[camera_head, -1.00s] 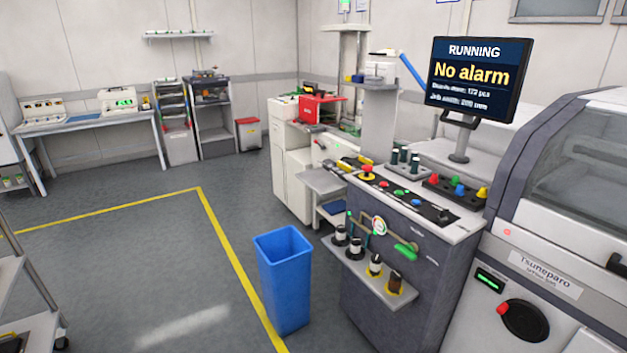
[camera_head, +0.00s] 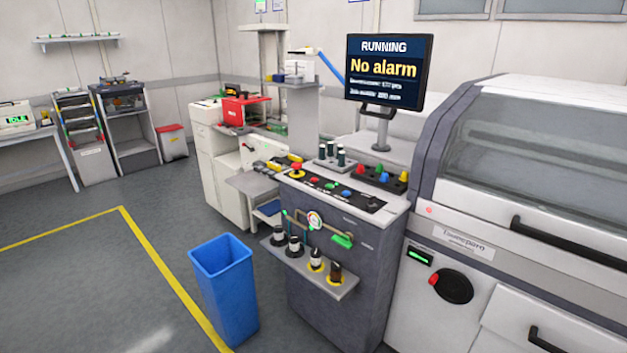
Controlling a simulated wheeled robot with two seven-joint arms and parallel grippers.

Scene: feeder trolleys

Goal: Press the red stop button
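The red stop button (camera_head: 297,168) is a red mushroom cap on a yellow base. It sits at the left end of the black control strip (camera_head: 335,190) on top of the dark grey console. Smaller red, green and blue buttons lie along the strip to its right. A monitor (camera_head: 388,72) behind the console reads "RUNNING" and "No alarm". Neither of my grippers shows in the head view.
A blue bin (camera_head: 225,288) stands on the floor left of the console. A shelf (camera_head: 311,270) with several dark bottles juts from the console front. A large machine (camera_head: 465,240) stands to the right. The floor at the left (camera_head: 80,290) is clear.

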